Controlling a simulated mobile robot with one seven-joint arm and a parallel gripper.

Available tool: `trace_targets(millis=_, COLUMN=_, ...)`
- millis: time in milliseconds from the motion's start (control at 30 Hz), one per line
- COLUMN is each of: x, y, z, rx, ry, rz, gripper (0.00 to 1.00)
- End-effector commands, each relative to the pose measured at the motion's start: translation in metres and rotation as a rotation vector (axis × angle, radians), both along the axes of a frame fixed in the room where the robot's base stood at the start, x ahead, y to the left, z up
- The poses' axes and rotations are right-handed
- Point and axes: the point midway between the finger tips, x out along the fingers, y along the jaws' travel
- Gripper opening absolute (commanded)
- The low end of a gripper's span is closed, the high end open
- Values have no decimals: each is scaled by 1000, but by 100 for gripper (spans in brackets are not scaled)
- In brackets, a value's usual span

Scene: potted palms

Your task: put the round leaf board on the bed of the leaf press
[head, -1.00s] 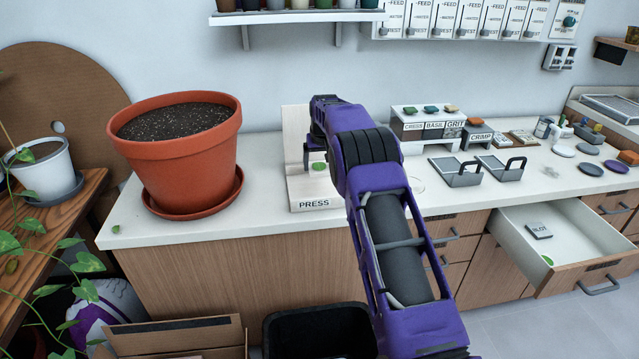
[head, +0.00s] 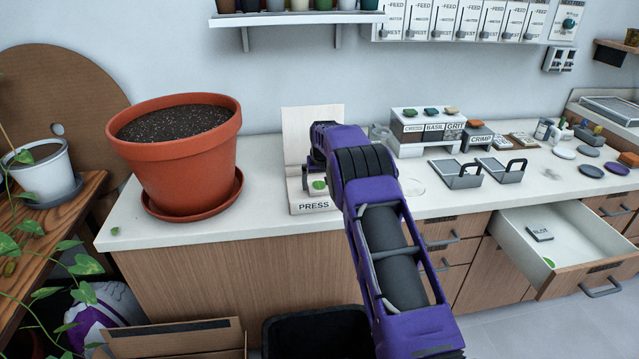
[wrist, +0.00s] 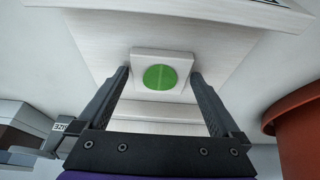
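The round leaf board, a small pale square with a round green leaf on it, shows in the wrist view (wrist: 160,77) and partly in the head view (head: 319,185). The leaf press (head: 297,197) is pale, with an upright back panel and a low bed marked PRESS. The board is over the middle of the bed, low and roughly level. I cannot tell whether it touches the bed. My arm hides part of the press in the head view.
A large terracotta pot (head: 182,150) stands left of the press. A labelled rack (head: 425,130) and two metal trays with handles (head: 456,172) are to the right. An open drawer (head: 585,262) holds a BLOT tile (head: 540,234) and something green. A shelf hangs above.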

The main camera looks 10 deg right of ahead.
Motion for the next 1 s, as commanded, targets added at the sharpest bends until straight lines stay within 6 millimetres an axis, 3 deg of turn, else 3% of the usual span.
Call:
trace_targets(millis=333, x=-3, y=0, z=13, rx=0, ry=-1, rz=0, gripper=100)
trace_targets(millis=800, x=-37, y=0, z=95, rx=0, ry=-2, rz=0, gripper=100)
trace_targets(millis=1000, x=-45, y=0, z=112, rx=0, ry=0, rz=0, gripper=100)
